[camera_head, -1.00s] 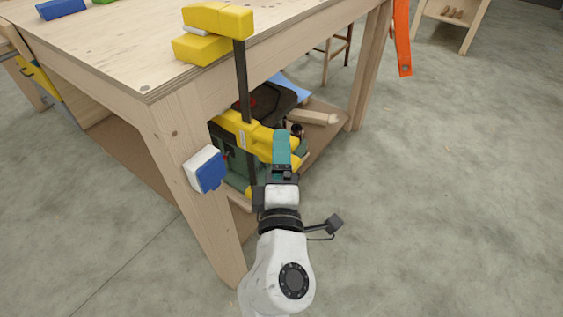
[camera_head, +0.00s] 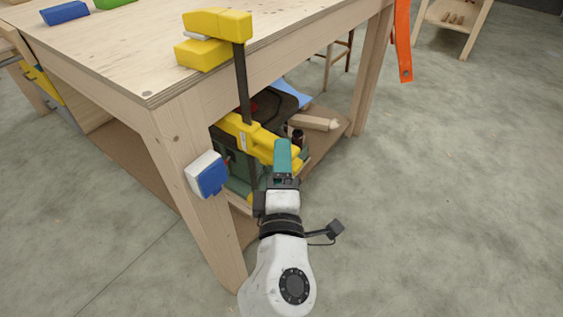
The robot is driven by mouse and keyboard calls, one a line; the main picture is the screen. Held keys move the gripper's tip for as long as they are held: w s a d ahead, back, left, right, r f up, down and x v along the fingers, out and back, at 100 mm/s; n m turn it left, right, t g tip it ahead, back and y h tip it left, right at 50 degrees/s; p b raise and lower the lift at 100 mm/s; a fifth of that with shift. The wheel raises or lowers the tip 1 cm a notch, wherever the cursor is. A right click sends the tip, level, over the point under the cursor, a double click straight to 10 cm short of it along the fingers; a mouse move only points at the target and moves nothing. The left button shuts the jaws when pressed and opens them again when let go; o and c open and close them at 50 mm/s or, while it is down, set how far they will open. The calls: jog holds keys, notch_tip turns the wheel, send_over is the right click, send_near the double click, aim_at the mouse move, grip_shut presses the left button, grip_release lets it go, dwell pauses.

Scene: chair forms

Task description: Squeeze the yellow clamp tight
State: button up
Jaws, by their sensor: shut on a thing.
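The yellow clamp (camera_head: 217,24) hangs at the near corner of the wooden workbench. Its upper jaw is over the benchtop, with a yellow block (camera_head: 202,55) under it. Its dark bar (camera_head: 242,90) runs down past the bench edge to the yellow handle body (camera_head: 245,131) below the top. My gripper (camera_head: 283,156), with teal fingers, points up at the right end of the handle body and is shut on it. The fingers hide part of the handle, so the exact contact is not clear.
The workbench leg (camera_head: 190,215) stands left of my arm and bears a blue and white block (camera_head: 206,175). A lower shelf holds a dark green case and other items behind the clamp. An orange bar (camera_head: 403,45) hangs at the right. The floor (camera_head: 460,190) on the right is clear.

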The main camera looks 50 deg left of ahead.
grip_shut()
jog(key=o, duration=1.2)
grip_release()
jog(key=shift+o, duration=0.4)
jog(key=shift+r, duration=0.1)
jog(key=shift+r+p, duration=0.2)
jog(key=shift+p, duration=0.1)
jog(key=shift+r, duration=0.2)
jog(key=shift+a, duration=0.15)
jog(key=shift+w+a+f+b, duration=0.2)
jog(key=shift+w+a+b, duration=0.05)
jog(key=shift+a+b, duration=0.2)
jog(key=shift+c, duration=0.2)
